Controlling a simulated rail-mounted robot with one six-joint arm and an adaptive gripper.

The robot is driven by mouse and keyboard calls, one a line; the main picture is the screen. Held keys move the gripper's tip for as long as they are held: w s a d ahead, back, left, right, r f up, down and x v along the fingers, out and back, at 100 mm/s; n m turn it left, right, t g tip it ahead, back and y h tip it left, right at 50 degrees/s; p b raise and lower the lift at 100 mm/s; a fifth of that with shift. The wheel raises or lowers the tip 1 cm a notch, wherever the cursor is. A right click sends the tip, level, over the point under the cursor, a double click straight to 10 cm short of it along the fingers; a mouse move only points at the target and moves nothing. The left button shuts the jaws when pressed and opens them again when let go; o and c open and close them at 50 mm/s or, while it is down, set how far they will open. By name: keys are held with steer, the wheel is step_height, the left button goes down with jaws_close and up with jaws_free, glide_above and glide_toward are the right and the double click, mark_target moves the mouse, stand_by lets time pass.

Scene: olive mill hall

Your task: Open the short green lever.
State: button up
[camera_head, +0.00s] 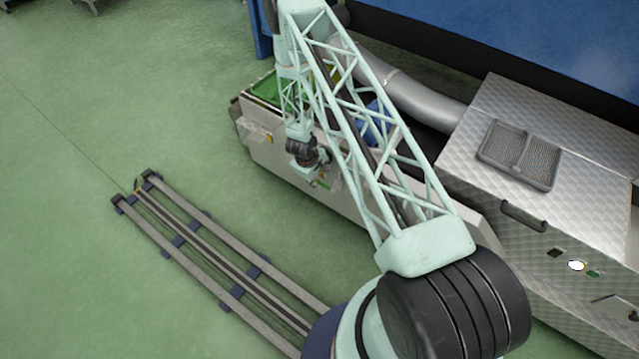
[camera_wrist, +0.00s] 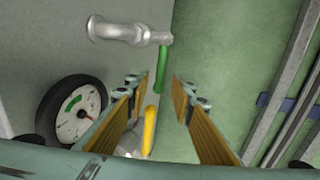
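In the wrist view, the green lever (camera_wrist: 161,69) is a short bar at the end of a silver valve pipe (camera_wrist: 118,31). It points down in the picture. My gripper (camera_wrist: 157,86) is open, with one finger on each side of the lever's lower end in the picture. No finger visibly touches it, and I cannot tell whether the lever is between the tips or beyond them. In the head view my gripper (camera_head: 319,179) is at the front of a pale machine housing (camera_head: 283,172), and the lever cannot be made out clearly there.
A yellow lever (camera_wrist: 149,129) is close below the green one, partly between my fingers in the picture. A round gauge (camera_wrist: 72,109) is on the panel to the left. A steel machine (camera_head: 520,205) stands at the right. Green floor (camera_head: 95,95) is open at the left.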

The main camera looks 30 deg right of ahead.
steer(key=shift+x, duration=1.35)
steer(key=shift+c, duration=0.6)
jaws_close()
